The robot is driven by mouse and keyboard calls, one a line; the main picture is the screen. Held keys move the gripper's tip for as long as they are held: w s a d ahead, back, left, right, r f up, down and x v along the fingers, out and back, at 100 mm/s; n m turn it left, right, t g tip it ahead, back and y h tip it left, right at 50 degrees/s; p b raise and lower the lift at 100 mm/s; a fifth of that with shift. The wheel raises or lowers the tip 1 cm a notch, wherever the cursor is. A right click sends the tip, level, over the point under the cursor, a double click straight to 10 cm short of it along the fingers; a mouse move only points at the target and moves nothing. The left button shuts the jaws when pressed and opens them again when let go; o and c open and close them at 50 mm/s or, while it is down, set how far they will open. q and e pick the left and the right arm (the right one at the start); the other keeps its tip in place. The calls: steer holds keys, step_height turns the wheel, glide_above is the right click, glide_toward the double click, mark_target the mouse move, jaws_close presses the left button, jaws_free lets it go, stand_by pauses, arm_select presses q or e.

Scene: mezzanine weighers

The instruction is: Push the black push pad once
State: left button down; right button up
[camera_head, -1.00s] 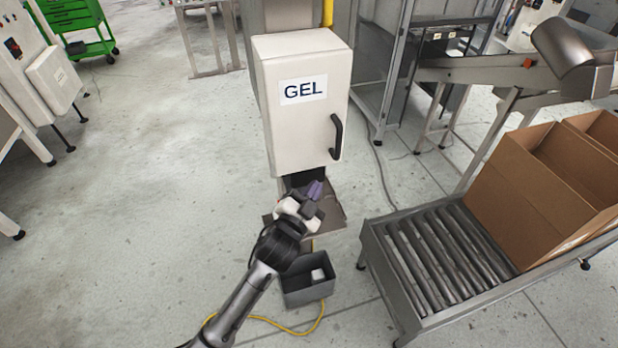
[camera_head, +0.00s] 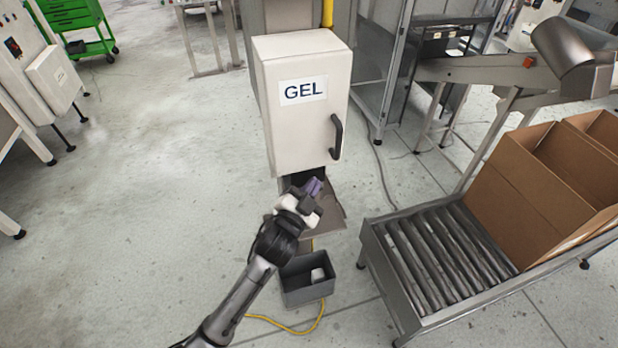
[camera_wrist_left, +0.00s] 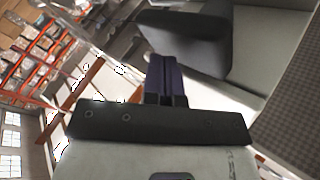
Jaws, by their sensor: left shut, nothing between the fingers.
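The black push pad (camera_head: 308,174) sits under the white dispenser box (camera_head: 303,125) marked GEL, partly hidden by my left gripper. It shows in the left wrist view as a dark rounded block (camera_wrist_left: 190,38) just past the fingertips. My left gripper (camera_head: 315,186) is shut and empty, its purple fingers close in front of the pad. The fingers also show in the left wrist view (camera_wrist_left: 164,75). I cannot tell whether they touch the pad. My right gripper is not in view.
A plate (camera_head: 333,212) lies under the dispenser, and a grey bin (camera_head: 307,292) with a white item stands below. A roller conveyor (camera_head: 440,262) with open cardboard boxes (camera_head: 528,203) is at the right. A black handle (camera_head: 337,137) sticks out from the box.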

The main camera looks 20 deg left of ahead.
arm_select(q)
steer(key=shift+w+a, duration=0.45)
stand_by(0.6)
stand_by(0.4)
steer(key=shift+s+d, duration=0.1)
steer(key=shift+s, duration=0.05)
steer(key=shift+s+d+p, duration=0.45)
steer(key=shift+s+d, duration=0.1)
steer(key=shift+s, duration=0.05)
steer(key=shift+s+d, duration=0.15)
steer(key=shift+s+d+p, duration=0.6)
steer(key=shift+s+d, duration=1.05)
steer(key=shift+s, duration=0.2)
